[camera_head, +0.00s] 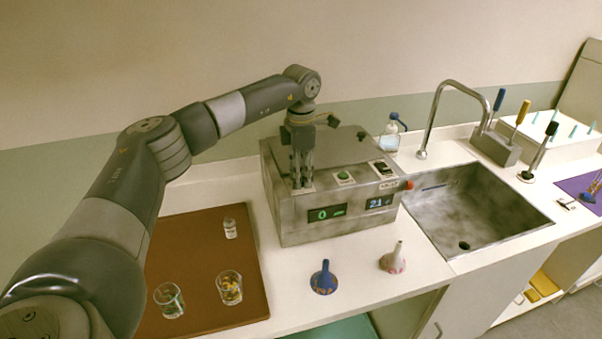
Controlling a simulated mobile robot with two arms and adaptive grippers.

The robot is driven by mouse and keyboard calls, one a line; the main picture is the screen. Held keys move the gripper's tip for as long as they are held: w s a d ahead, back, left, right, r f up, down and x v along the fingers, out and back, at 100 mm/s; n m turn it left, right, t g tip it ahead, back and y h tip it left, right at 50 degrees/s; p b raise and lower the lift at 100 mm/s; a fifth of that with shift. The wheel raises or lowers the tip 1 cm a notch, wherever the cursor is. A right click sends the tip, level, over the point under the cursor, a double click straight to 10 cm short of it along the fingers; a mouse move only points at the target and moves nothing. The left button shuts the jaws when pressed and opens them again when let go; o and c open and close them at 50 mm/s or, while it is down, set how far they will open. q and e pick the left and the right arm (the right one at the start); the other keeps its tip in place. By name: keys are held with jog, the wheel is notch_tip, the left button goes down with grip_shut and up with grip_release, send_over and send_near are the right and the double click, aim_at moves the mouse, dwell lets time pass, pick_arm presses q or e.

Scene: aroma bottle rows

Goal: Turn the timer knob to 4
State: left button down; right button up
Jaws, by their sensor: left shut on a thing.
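A grey box-shaped machine (290,225) stands on the counter left of the sink. My left gripper (301,182) points straight down onto the left part of its top and is shut on the timer knob there. The fingers hide the knob, so its pointer and scale cannot be read. A green display (326,213) on the front seems to read 0. A blue display (380,202) beside it seems to read 21. My right gripper is not in view.
A green button (344,177), a switch (383,169) and a red button (408,185) sit right of my gripper. A brown board (200,262) holds two glasses (229,288) and a small jar (230,229).

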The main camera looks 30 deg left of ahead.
pick_arm(q)
jog(key=m, duration=0.4)
jog(key=shift+m, duration=0.3)
jog(key=m, duration=0.5)
jog(key=shift+s+r, duration=0.1)
jog(key=m, duration=0.5)
jog(key=shift+m, duration=0.4)
jog(key=shift+a+r+m, duration=0.1)
jog(key=shift+m, duration=2.5)
jog(key=c, duration=1.5)
grip_release()
jog(key=shift+o, duration=0.9)
jog(key=shift+s, duration=0.1)
notch_tip(320, 180, up, 12)
